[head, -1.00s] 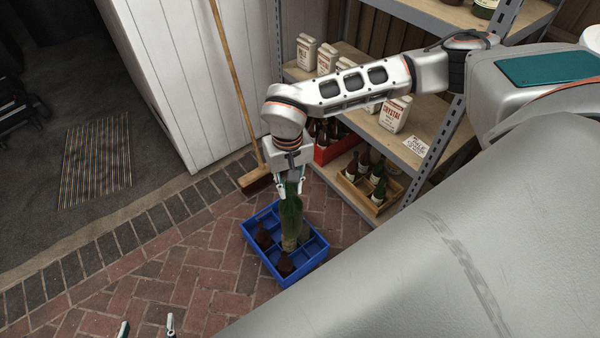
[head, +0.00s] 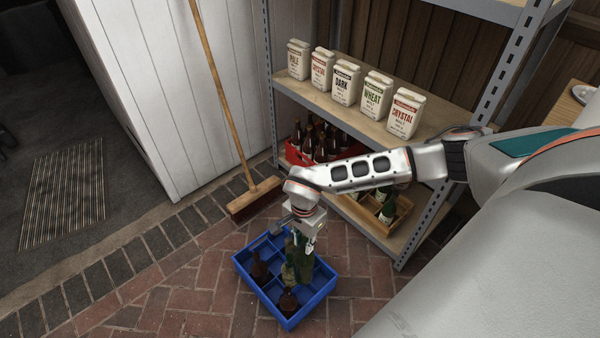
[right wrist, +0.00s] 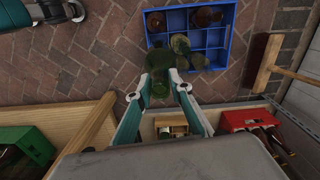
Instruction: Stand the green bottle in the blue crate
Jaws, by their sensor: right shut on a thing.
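The blue crate (head: 310,306) stands on the brick floor and also shows in the right wrist view (right wrist: 229,40). My right gripper (head: 302,239) is above its right part, shut on the green bottle (head: 304,263) near its neck. In the right wrist view the green bottle (right wrist: 160,58) hangs from the fingers (right wrist: 163,84) over the crate's edge. It looks roughly upright. Whether its base touches the crate floor is hidden. Two brown bottles (head: 260,268) and a greenish labelled bottle (right wrist: 184,47) stand in other compartments. My left gripper is out of view.
A metal shelf (head: 400,150) with white ingredient packs (head: 343,84) stands behind the crate. A red crate (head: 293,154) and a wooden crate (head: 399,208) of bottles sit on its lower level. A broom (head: 243,195) leans on the white wall. Bricks left of the crate are clear.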

